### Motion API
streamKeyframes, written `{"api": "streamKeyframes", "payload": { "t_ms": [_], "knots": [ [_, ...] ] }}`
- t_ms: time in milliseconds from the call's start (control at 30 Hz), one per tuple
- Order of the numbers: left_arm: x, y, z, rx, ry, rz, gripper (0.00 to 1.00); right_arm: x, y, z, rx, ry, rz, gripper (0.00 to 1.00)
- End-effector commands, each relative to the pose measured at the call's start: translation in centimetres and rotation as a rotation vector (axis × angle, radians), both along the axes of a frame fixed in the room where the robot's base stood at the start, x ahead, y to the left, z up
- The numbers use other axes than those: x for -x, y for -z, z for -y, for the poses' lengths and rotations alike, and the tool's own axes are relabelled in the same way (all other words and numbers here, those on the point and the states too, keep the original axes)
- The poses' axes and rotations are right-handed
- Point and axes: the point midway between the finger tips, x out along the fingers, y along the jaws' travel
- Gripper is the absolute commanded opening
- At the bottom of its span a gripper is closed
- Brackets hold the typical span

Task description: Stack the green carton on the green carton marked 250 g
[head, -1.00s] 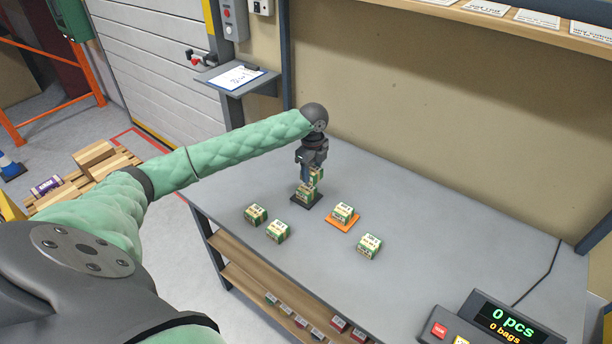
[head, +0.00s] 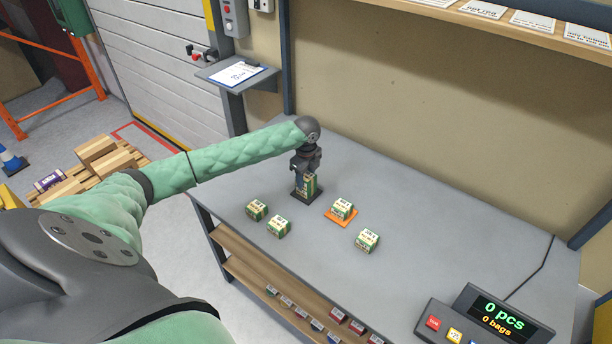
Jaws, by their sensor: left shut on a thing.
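My left gripper (head: 306,175) points down over a dark square mat (head: 294,197) at the back left of the table. It is shut on a green and cream carton (head: 311,180). Another green carton (head: 308,191) stands on the mat directly below the held one. The two look lined up and touching or nearly so; the gripper partly hides them and I cannot tell exactly. The labels are too small to read, so I cannot tell which is marked 250 g. My right gripper is not in view.
A similar carton (head: 342,207) sits on an orange mat (head: 341,219). Other cartons stand on the bare table: two at left (head: 256,210) and (head: 279,227), one at right (head: 367,240). A counter display (head: 499,318) is at the front right. The table's right half is mostly clear.

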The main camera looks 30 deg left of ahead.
Motion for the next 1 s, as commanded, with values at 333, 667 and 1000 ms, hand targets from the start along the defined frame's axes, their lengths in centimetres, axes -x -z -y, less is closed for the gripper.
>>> {"api": "streamKeyframes", "payload": {
  "t_ms": [333, 667, 1000],
  "knots": [
    [0.0, 0.2, 0.0, 0.000, 0.000, 0.000, 0.71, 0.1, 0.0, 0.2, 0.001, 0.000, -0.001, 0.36],
    [-0.1, -0.6, 0.0, 0.001, 0.000, 0.003, 0.71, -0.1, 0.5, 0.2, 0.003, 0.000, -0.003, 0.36],
    [-0.1, -5.6, 0.0, 0.000, 0.000, 0.003, 0.71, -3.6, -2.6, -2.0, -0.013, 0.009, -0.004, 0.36]
  ]
}}
